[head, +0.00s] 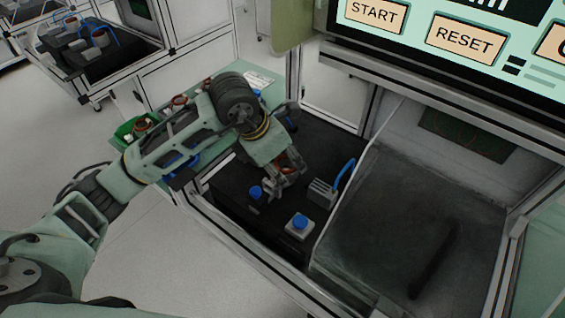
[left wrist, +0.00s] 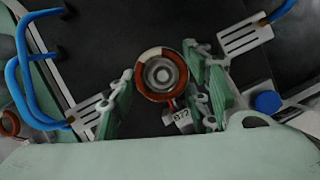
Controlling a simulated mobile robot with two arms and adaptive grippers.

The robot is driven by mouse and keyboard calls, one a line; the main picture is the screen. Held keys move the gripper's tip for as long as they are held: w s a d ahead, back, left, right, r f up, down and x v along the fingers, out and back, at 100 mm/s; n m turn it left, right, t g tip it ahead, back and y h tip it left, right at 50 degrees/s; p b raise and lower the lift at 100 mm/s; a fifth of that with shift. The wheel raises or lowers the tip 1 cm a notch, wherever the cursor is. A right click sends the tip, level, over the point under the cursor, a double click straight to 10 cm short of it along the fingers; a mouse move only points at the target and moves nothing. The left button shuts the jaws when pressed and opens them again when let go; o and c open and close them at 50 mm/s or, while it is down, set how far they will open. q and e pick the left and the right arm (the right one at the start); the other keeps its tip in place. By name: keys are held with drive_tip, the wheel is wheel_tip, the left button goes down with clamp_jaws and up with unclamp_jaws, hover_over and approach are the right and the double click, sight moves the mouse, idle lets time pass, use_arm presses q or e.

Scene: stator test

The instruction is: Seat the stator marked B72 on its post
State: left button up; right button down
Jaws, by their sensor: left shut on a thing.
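The stator (left wrist: 183,72), a copper-red ring with a pale section and a grey centre, is between the fingers of my left gripper (left wrist: 160,88) in the left wrist view. A white tag reading "B72" (left wrist: 182,120) hangs at its lower side. In the head view my left gripper (head: 284,184) is shut on this stator (head: 287,163), low over the black bench (head: 233,180) in the cell. Whether a post stands inside the ring or below it cannot be told. My right gripper does not show.
A grey slotted block (head: 322,193) with a blue cable stands right of the gripper. A clear-sided compartment (head: 400,220) lies to the right. A green bin (head: 133,131) is at left.

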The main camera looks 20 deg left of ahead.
use_arm(q)
drive_tip(key=shift+s+f, duration=0.3)
drive_tip(key=shift+f, duration=0.15)
drive_tip(key=o, duration=1.5)
drive_tip(key=shift+w+f, duration=0.15)
drive_tip(key=shift+w, duration=0.05)
drive_tip(key=shift+r, duration=0.35)
drive_tip(key=v, duration=1.1)
drive_tip(key=shift+w+r, duration=0.15)
drive_tip(key=shift+r, duration=0.25)
